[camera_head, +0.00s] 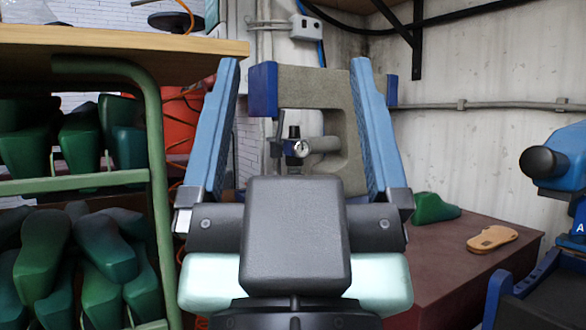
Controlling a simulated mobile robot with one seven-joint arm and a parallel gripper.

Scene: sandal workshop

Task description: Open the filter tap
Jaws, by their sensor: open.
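My gripper (295,68) is in the middle of the view, with its two blue fingers spread wide and nothing held between them. Between the fingers, farther back, I see a small fitting with a black top and a round pale face (298,147). It may be the filter tap, but I cannot tell for sure. A grey cylinder sticks out to its right. It appears in front of or within the opening of a grey, C-shaped machine frame (330,93) with blue ends. My gripper's dark body hides what lies below the fitting.
At left, a green metal rack (152,150) holds several green shoe lasts (78,135) under a wooden tabletop (110,50). At right, a dark red surface (455,265) carries a green last (434,208) and a tan sole (492,238). A blue machine (565,160) stands at the right edge.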

